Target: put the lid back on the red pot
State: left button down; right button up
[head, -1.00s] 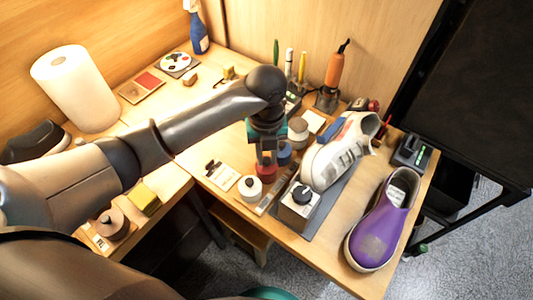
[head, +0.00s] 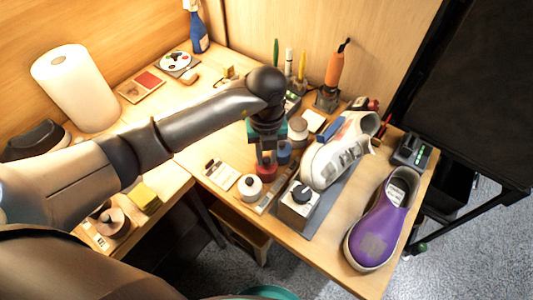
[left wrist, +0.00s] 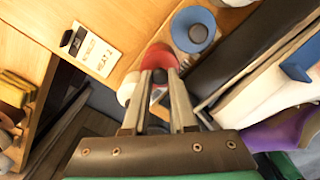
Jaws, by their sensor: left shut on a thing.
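The red pot (head: 266,172) stands on the desk between a white pot and a blue pot. My left gripper (head: 264,158) points down directly over it. In the left wrist view the gripper (left wrist: 160,76) is shut on a small dark knob, with a red round top (left wrist: 159,57) around and behind it, which I take as the red pot's lid. The fingers hide part of the lid. I cannot tell whether the lid touches the pot rim or is just above it. My right gripper is not in view.
The white pot (head: 249,187) stands close at the left and the blue pot (head: 284,153) close behind. A grey box with a black knob (head: 299,203), a white sneaker (head: 341,150) and a purple shoe (head: 380,228) lie to the right. A label card (head: 221,174) lies left.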

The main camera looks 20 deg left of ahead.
pick_arm(q)
jog(key=shift+c, duration=0.8)
grip_release()
jog(key=shift+r, duration=0.1)
jog(key=shift+r+p, duration=3.2)
jog(key=shift+r, duration=0.25)
grip_shut()
jog(key=shift+f, duration=0.2)
